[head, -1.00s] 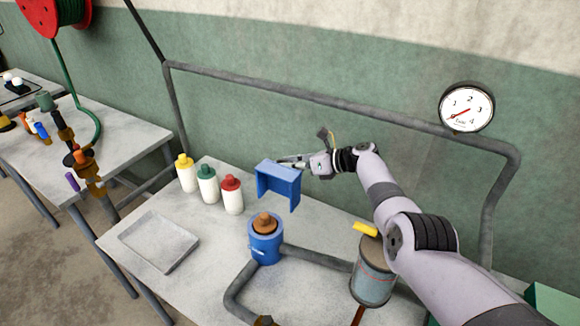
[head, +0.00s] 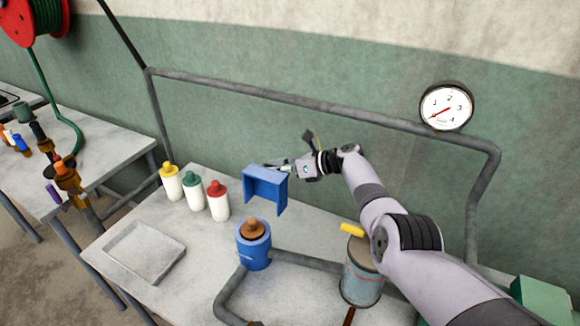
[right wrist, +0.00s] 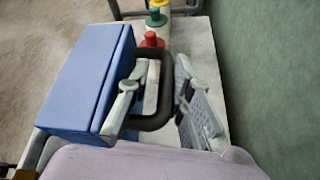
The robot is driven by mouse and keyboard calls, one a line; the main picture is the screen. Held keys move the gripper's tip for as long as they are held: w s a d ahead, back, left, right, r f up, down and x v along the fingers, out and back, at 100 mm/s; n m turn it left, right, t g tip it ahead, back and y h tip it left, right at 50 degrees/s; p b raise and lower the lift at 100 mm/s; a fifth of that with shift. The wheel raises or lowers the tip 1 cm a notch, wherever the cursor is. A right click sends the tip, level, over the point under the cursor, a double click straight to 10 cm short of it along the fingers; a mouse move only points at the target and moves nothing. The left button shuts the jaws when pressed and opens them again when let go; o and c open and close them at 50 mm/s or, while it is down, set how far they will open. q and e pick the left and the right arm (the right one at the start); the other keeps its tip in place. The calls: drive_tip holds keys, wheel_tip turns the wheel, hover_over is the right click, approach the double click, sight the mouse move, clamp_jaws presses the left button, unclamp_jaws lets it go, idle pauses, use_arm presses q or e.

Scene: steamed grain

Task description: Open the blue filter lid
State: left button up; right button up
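The blue lid (head: 265,184) is a box-like cover in the head view, its hollow side facing me. It stands above and slightly behind the blue filter (head: 254,250), whose brown inner piece (head: 252,227) shows uncovered. In the right wrist view the lid (right wrist: 85,80) fills the left side, with a dark U-shaped handle (right wrist: 165,95) on its near face. My right gripper (head: 283,167) is at the lid's right side. In the wrist view its fingers (right wrist: 158,100) are apart, with the handle's outer bar between them. Whether they touch it is unclear. My left gripper is out of view.
White bottles with yellow (head: 171,187), green (head: 192,196) and red (head: 217,201) caps stand left of the lid. An empty tray (head: 145,250) lies at front left. A grey canister (head: 361,275) stands right of the filter. Pipes (head: 300,100) run behind the table.

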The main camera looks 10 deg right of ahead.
drive_tip(key=v, duration=1.2)
drive_tip(key=shift+c, duration=0.5)
